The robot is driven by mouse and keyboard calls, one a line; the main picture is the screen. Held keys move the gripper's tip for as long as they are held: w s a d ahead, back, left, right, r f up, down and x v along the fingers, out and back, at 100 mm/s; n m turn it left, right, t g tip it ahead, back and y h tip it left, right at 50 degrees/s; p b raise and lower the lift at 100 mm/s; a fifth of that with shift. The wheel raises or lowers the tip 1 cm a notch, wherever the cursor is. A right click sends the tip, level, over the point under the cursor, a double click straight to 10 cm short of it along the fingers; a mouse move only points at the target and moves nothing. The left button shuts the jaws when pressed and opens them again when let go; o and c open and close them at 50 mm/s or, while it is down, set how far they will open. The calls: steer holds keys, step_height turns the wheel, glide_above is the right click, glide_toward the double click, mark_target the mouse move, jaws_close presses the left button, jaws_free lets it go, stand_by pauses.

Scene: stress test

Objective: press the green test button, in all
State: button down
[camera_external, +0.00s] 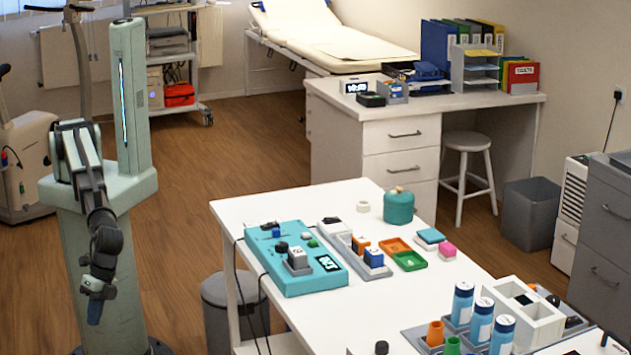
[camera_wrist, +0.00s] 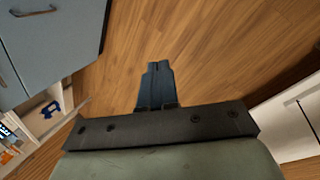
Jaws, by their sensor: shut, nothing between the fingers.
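A teal device (camera_external: 290,282) lies on the left part of the white table in the external view. A small green spot that looks like a button (camera_external: 313,243) is on its top, near the back right edge. Black and blue knobs, a white block on a grey base and a small display (camera_external: 327,263) are also on it. My gripper (camera_external: 95,312) hangs pointing down over the floor, left of the table and well apart from the device. In the wrist view my gripper (camera_wrist: 157,66) has its fingers together with nothing between them. The device is not recognisable in the wrist view.
The white table (camera_external: 364,312) also carries a grey tray of small blocks, orange and green dishes, a teal pot (camera_external: 398,206), and blue-capped bottles (camera_external: 463,300) at the front right. A grey bin (camera_external: 222,310) stands beside the table. Open wooden floor lies between my arm and the table.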

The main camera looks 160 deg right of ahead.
steer(key=s+a+r+n+t, duration=0.1)
steer(key=s+a+r+n, duration=0.1)
steer(key=s+a, duration=0.35)
steer(key=s+a+r+n+t, duration=0.1)
steer(key=s+a+r+n, duration=0.15)
steer(key=a, duration=0.55)
step_height(320, 180, up, 18)
steer(key=n+t+y, duration=0.2)
steer(key=n+y, duration=0.3)
steer(key=n, duration=0.5)
glide_above(313, 243)
steer(key=s, duration=0.2)
steer(key=shift+d, duration=0.45)
steer(key=shift+f, duration=0.1)
steer(key=shift+f, duration=4.3)
